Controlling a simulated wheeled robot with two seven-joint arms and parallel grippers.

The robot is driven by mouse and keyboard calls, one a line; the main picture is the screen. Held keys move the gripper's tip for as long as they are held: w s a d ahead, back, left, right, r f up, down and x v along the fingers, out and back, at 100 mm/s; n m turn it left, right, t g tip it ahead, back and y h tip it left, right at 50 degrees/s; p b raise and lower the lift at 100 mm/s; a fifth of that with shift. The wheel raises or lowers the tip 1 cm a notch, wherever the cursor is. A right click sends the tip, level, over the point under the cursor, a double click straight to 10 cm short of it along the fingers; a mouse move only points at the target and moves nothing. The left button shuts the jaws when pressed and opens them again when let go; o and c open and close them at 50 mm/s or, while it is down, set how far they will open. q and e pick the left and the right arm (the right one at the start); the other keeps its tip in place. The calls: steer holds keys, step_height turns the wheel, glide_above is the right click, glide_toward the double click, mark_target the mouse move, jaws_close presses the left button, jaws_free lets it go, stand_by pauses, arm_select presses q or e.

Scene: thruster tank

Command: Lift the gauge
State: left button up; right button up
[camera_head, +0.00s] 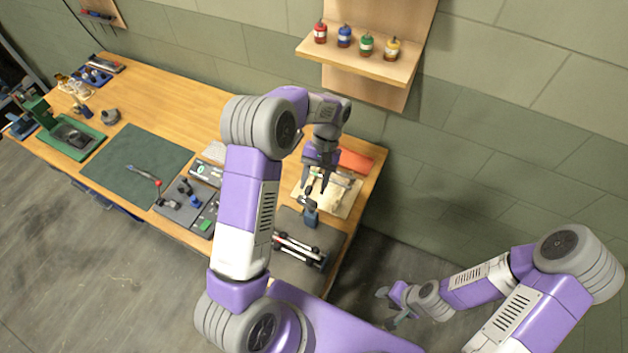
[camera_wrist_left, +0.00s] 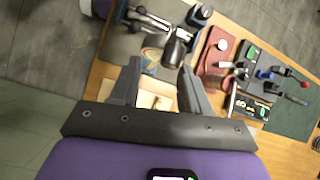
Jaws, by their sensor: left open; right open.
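My left gripper (camera_head: 314,188) is open above the right end of the bench, over a cream board (camera_head: 346,204). In the left wrist view its two fingers (camera_wrist_left: 160,68) are apart with nothing held between them. A dark upright piece with a blue base (camera_head: 311,217) stands on a grey mat just in front of the gripper. In the left wrist view a dark cylinder with a bright end (camera_wrist_left: 175,48) shows just past the fingertips. I cannot tell for sure which piece is the gauge. My right gripper (camera_head: 388,307) is open and empty, off the bench over the floor.
A silver and black rod fixture (camera_head: 299,248) lies on the grey mat. A red-orange item (camera_head: 356,161) lies at the back edge. Small devices (camera_head: 206,173) and a green mat (camera_head: 138,160) are to the left. A wall shelf (camera_head: 365,62) holds several small bottles.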

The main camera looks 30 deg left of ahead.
arm_select(q)
steer(key=shift+a, duration=0.15)
steer(key=v, duration=0.7)
steer(key=shift+r+b, duration=0.3)
